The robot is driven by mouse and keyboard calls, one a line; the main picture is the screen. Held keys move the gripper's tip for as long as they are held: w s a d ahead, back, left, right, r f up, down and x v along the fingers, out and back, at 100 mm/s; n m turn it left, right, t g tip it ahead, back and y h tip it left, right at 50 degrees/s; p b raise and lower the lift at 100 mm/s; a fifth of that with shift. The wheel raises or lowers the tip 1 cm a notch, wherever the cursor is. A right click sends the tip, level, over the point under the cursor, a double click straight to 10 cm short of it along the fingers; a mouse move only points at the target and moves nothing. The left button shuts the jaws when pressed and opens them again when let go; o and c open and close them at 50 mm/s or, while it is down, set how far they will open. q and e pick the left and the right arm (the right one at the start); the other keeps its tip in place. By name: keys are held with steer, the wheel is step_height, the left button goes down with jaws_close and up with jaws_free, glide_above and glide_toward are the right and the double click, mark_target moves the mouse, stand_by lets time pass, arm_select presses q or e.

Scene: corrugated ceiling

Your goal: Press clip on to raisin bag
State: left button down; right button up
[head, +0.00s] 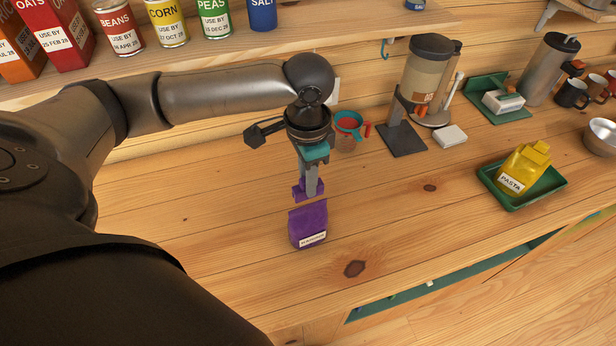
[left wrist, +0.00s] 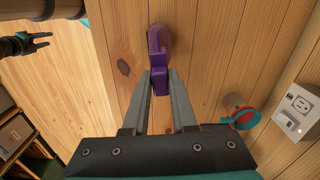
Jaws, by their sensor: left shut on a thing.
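The raisin bag (head: 308,226) is purple with a white label and stands upright on the wooden counter. My left gripper (head: 310,190) is above it, pointing down, shut on a purple clip (head: 300,190). The clip is just above the bag's top, with a small gap in the head view. In the left wrist view, the clip (left wrist: 161,82) is between the grey fingertips (left wrist: 160,85), and the bag (left wrist: 157,42) shows just beyond it. My right gripper (left wrist: 28,43) shows at the upper left of the left wrist view, over the floor, its fingers apart and empty.
A green tray (head: 520,198) with a yellow pasta bag (head: 522,168) is at the right. Behind the gripper are a teal-rimmed strainer (head: 348,124) and a dispenser (head: 422,75). A shelf (head: 230,45) with cans is above. The counter around the raisin bag is clear.

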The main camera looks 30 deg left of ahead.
mark_target(308, 206)
arm_select(q)
steer(key=shift+f+b, duration=1.35)
steer(key=shift+b, duration=0.45)
steer(key=shift+f+b, duration=0.35)
steer(key=shift+f, duration=0.95)
steer(key=shift+p, duration=0.45)
steer(key=shift+f+p, duration=0.45)
steer(key=shift+p, duration=2)
stand_by(1.2)
steer(key=c, duration=0.6)
jaws_free()
steer(key=shift+c, duration=0.2)
